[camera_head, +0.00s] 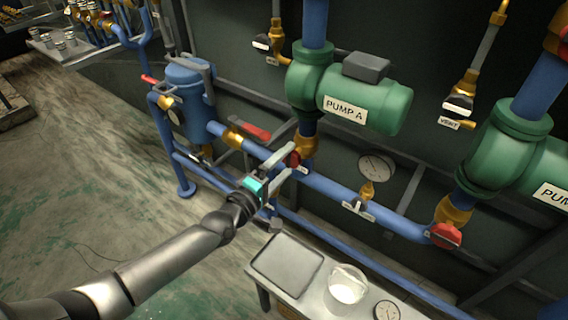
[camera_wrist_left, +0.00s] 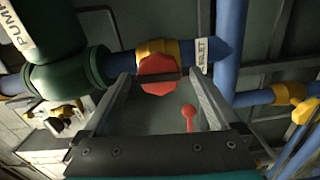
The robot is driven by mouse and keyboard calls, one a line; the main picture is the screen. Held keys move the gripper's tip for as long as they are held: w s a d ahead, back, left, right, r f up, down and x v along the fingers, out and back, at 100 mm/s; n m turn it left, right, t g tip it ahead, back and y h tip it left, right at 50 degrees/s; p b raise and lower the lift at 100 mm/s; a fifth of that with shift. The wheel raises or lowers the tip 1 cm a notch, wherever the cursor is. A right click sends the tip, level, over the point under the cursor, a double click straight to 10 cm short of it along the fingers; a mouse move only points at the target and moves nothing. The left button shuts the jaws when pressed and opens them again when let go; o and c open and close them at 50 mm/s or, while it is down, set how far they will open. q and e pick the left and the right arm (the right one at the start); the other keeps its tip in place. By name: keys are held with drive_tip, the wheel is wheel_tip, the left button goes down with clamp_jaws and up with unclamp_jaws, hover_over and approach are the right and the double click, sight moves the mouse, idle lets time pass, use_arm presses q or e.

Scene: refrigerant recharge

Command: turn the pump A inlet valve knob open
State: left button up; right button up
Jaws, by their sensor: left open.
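The pump A inlet valve has a gold body (camera_head: 307,146) on the blue pipe below the green pump labelled PUMP A (camera_head: 350,105). Its red knob (camera_head: 294,160) is partly hidden by my gripper in the head view. In the left wrist view the lobed red knob (camera_wrist_left: 158,76) shows between the fingertips, in front of the gold valve body (camera_wrist_left: 152,47). My left gripper (camera_head: 288,152) is open, with a finger on each side of the knob. I cannot tell whether the fingers touch it. My right gripper is not in view.
A red lever handle (camera_head: 252,131) and a blue tank (camera_head: 192,95) are left of the knob. A gauge (camera_head: 376,166) and another red knob (camera_head: 445,236) are to the right. Below stands a small table with a tray (camera_head: 287,265) and a white-filled beaker (camera_head: 346,288). Open floor lies left.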

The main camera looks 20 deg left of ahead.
use_arm(q)
drive_tip(key=p+v, duration=0.2)
drive_tip(key=v, duration=0.5)
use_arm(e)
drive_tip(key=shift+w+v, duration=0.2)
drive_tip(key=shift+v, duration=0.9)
use_arm(q)
drive_tip(key=s+a+f+m+g+y+p, duration=0.4)
drive_tip(key=s+f+m+g+p, duration=0.35)
drive_tip(key=s+f+p, duration=0.55)
drive_tip(key=s+f+m+g+p, duration=0.2)
drive_tip(key=s, duration=0.7)
drive_tip(key=s+d+f+m+g+y+p, duration=0.1)
drive_tip(key=s+f+m+g+p, duration=0.1)
drive_tip(key=s, duration=0.7)
drive_tip(key=s+d+f+m+g+y+p, duration=0.1)
drive_tip(key=s+m+g+p, duration=0.3)
drive_tip(key=s, duration=0.5)
drive_tip(key=shift+s+f, duration=0.35)
drive_tip(key=shift+f, duration=0.15)
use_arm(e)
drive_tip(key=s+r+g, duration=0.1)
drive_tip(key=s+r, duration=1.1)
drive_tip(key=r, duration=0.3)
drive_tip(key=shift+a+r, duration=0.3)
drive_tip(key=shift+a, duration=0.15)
use_arm(q)
drive_tip(key=shift+w+g, duration=0.1)
drive_tip(key=shift+g, duration=0.15)
